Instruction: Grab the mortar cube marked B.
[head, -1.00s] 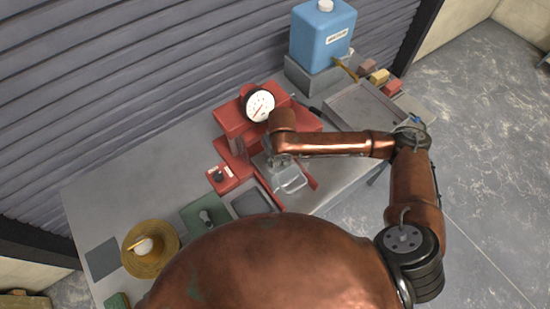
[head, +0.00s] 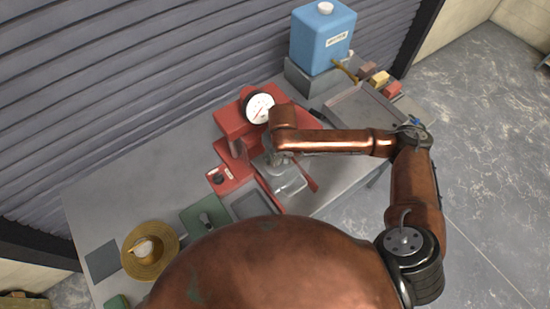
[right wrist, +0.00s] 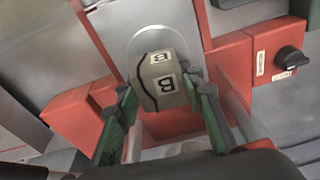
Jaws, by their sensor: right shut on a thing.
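The grey mortar cube (right wrist: 160,83) shows in the right wrist view, with the letter B on two labelled faces and a dark curved line down one side. My right gripper (right wrist: 164,94) is shut on it, one green finger on each side. The cube is over or on a round pale plate (right wrist: 148,42) of the red press; I cannot tell whether it touches. In the head view my right gripper (head: 279,161) is at the front of the red press (head: 233,120), and the cube is hidden there. My left gripper is not in view.
The press has a white dial gauge (head: 260,108) and a red box with a black knob (head: 219,178). A blue container (head: 322,42), a grey tray (head: 352,112) and small coloured blocks (head: 379,78) stand at the right. A brass-coloured round dish (head: 150,262) is at the left.

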